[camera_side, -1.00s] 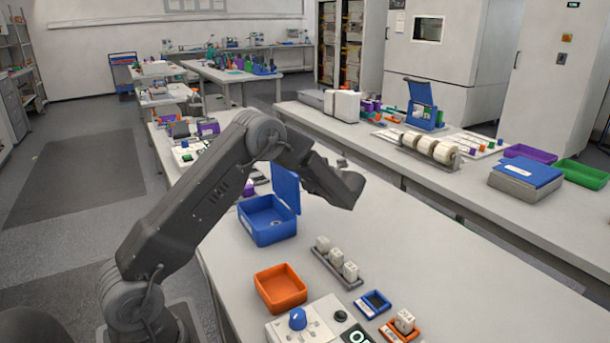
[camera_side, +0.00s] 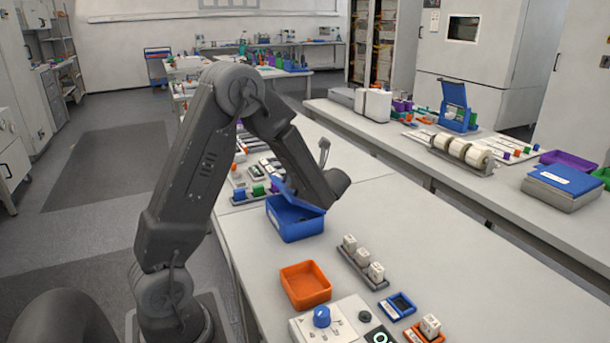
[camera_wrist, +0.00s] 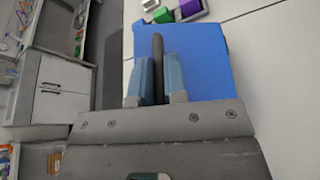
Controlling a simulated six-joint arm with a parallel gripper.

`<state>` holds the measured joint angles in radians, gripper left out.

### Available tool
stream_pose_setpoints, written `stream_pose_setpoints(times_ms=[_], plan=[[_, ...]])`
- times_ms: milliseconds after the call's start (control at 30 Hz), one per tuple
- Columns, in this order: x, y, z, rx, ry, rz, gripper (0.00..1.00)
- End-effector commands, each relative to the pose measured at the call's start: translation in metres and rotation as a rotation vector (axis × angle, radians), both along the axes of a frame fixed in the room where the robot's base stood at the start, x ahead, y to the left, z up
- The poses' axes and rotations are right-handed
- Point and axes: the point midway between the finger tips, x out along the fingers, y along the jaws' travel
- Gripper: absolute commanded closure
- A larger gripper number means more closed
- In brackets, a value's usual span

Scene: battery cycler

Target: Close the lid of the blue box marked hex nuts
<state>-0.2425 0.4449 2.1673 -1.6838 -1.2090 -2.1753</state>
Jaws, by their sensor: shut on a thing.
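The blue box (camera_side: 300,230) stands on the near bench in the side view, with its lid (camera_side: 301,194) tilted partway down over it. I cannot read a marking on the box. In the wrist view a blue surface (camera_wrist: 210,65), seemingly the lid, fills the space beyond the fingers. My gripper (camera_wrist: 158,75) shows there with two pale blue fingers shut on a thin dark bar (camera_wrist: 158,50), which reaches over the blue surface. In the side view my fingertips are hidden behind the lid and my wrist, close to the lid; whether they touch it I cannot tell.
An orange tray (camera_side: 305,286) lies in front of the box. A rack of white blocks (camera_side: 362,262) stands to its right, and a control panel (camera_side: 335,322) is nearer. Small coloured parts (camera_side: 258,190) lie just behind the box.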

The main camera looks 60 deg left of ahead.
Motion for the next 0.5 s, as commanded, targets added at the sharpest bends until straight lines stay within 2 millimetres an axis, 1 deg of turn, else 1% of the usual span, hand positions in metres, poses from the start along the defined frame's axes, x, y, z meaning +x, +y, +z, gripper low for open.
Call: stream_pose_setpoints(times_ms=[33,67,300,500], plan=[[-0.005,0.000,-0.002,0.001,-0.042,0.000,1.00],[-0.007,0.000,-0.004,0.001,-0.049,-0.001,1.00],[-0.023,0.000,-0.020,0.002,-0.040,0.000,1.00],[-0.031,0.000,-0.032,0.002,-0.039,0.000,1.00]])
